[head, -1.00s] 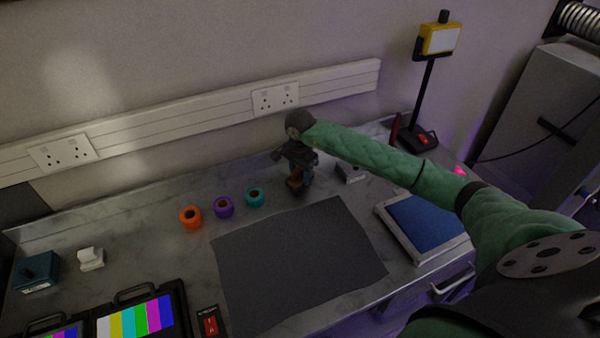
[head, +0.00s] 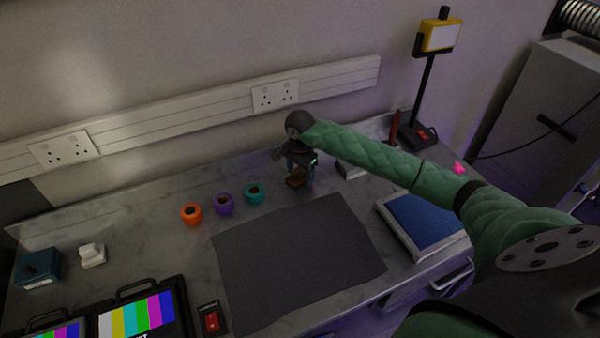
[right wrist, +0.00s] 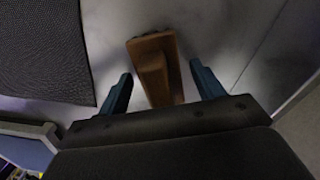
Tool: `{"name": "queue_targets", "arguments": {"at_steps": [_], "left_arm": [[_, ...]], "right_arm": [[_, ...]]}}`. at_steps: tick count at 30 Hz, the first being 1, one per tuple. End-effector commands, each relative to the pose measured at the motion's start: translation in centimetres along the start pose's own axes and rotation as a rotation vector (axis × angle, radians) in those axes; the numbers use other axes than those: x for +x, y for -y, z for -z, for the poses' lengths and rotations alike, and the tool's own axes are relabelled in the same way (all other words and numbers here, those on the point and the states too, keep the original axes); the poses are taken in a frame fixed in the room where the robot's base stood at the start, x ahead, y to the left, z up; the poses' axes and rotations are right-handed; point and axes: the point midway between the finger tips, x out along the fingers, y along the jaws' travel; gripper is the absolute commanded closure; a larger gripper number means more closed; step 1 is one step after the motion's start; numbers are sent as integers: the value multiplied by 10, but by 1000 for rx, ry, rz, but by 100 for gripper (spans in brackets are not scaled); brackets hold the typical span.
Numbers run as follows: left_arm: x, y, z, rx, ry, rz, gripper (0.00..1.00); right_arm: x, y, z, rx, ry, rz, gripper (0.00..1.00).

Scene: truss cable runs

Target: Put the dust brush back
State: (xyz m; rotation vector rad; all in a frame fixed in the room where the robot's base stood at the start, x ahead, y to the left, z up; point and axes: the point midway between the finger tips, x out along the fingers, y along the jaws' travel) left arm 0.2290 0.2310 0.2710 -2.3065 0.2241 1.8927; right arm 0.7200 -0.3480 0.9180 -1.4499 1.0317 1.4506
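The dust brush (head: 296,179) has a brown wooden body and stands on the bench behind the dark mat. It also shows in the right wrist view (right wrist: 155,70), between my two teal fingers, with a gap on each side. My right gripper (head: 303,168) is at the brush and partly covers it in the head view. In the right wrist view my right gripper (right wrist: 162,88) is open, with the handle of the brush reaching back between the fingers. The bristles are mostly hidden. My left gripper is not in view.
Orange (head: 191,214), purple (head: 224,204) and teal (head: 254,194) rolls stand left of the brush. A dark mat (head: 297,262) lies in front. A blue-topped tray (head: 425,222) and a lamp (head: 428,85) are at the right. A small grey block (head: 350,170) sits close right of my gripper.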

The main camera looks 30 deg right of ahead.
Motion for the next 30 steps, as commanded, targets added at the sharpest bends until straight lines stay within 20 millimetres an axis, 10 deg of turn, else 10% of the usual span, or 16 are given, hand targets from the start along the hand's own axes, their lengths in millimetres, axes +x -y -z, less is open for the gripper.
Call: {"name": "queue_targets", "arguments": {"at_steps": [13, 30], "left_arm": [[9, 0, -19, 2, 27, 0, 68], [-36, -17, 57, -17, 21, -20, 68]], "right_arm": [[-12, 1, 0, 0, -2, 2, 33], [-78, 1, 1, 0, -2, 3, 33]]}}
